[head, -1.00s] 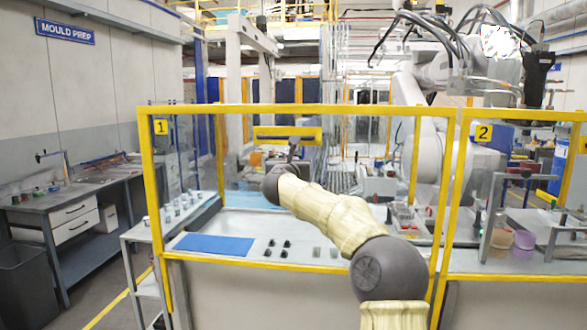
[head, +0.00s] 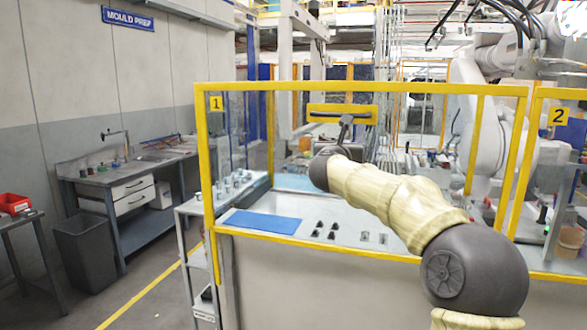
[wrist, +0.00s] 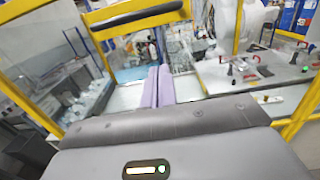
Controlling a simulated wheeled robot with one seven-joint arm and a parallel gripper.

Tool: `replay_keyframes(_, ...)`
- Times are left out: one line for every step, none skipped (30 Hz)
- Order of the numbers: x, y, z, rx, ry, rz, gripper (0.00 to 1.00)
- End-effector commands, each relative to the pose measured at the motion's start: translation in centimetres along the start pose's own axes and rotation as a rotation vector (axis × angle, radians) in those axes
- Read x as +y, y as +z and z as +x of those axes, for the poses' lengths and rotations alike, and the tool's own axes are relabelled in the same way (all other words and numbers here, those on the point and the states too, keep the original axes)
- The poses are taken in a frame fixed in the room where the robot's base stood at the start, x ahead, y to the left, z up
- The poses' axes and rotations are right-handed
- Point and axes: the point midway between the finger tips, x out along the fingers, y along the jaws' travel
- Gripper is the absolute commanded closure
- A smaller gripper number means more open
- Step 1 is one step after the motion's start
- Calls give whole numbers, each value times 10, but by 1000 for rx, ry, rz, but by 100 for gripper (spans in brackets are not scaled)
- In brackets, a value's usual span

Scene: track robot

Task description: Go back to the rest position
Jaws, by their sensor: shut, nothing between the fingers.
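My arm reaches from the lower right of the head view toward the opening of the yellow-framed station marked 1 (head: 216,103). Its dark wrist is in front of the opening, below the yellow bar (head: 323,113). The gripper's fingers are mostly hidden or too small there. In the wrist view, my gripper (wrist: 158,72) shows as two purple fingers side by side, closed together with nothing between them. The grey hand body fills the bottom of that view. The yellow bar also shows across the top of the wrist view (wrist: 140,17).
Inside station 1 lie a blue mat (head: 262,222) and several small dark parts. A grey shelf stand (head: 196,210) is at its left. Further left are a workbench (head: 122,178), a dark bin (head: 86,252) and a red tray (head: 14,203). Open floor lies between bench and station.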

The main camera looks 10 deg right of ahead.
Motion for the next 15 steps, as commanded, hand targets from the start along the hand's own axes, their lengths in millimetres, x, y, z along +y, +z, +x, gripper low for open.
replay_keyframes(4,-1,-2,0,12,-25,100)
replay_keyframes(9,-2,-3,0,23,-51,100)
replay_keyframes(17,-5,-7,-2,46,-106,100)
replay_keyframes(25,-8,-10,-3,69,-160,100)
replay_keyframes(33,-12,-14,-5,95,-227,100)
replay_keyframes(45,-19,-21,-10,138,-334,100)
replay_keyframes(55,-26,-27,-13,174,-425,100)
replay_keyframes(64,-35,-34,-16,214,-525,100)
replay_keyframes(76,-47,-44,-24,271,-669,100)
replay_keyframes(84,-59,-52,-28,317,-779,100)
replay_keyframes(91,-71,-61,-34,365,-890,100)
replay_keyframes(98,-87,-74,-43,431,-1035,100)
replay_keyframes(102,-100,-84,-50,480,-1143,100)
replay_keyframes(105,-114,-94,-58,533,-1246,100)
replay_keyframes(108,-132,-109,-71,604,-1383,100)
